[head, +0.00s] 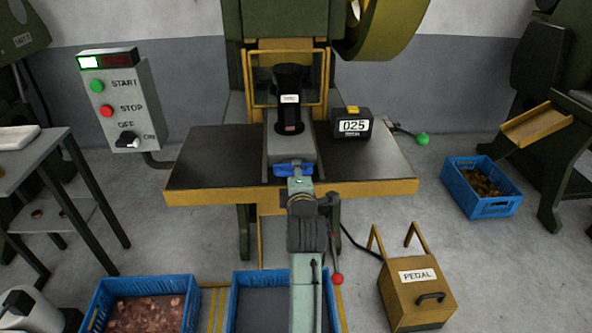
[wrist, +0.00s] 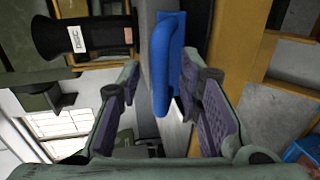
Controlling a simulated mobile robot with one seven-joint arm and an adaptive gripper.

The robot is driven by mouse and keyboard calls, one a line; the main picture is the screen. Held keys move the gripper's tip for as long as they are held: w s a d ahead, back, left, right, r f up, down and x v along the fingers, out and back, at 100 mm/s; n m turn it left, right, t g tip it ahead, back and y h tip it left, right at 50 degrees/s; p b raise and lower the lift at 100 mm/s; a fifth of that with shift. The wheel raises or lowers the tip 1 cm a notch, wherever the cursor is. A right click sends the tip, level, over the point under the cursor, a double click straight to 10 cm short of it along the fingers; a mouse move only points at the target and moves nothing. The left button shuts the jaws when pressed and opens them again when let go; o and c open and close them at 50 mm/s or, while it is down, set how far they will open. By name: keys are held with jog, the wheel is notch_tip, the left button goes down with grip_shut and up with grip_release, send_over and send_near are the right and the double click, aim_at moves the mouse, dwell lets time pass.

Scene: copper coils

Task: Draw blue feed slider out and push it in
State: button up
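The blue feed slider handle (head: 296,168) shows at the front end of the grey feed track (head: 290,147) on the press table. In the wrist view the blue handle (wrist: 163,68) is an upright bar that reaches down between my gripper's fingers. My gripper (head: 297,184) is at the table's front edge, right at the handle. In the wrist view my gripper (wrist: 165,98) is open, with one purple-padded finger on each side of the handle and visible gaps. The slider's body behind the handle is hidden.
A black feed tube (head: 290,85) stands behind the track. A pedal box (head: 416,290) and blue crates (head: 480,188) are on the floor. A control box (head: 121,100) is at left.

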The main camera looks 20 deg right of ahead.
jog(key=shift+w+d+f, duration=0.15)
jog(key=shift+w, duration=0.5)
jog(key=shift+c, duration=0.5)
grip_shut()
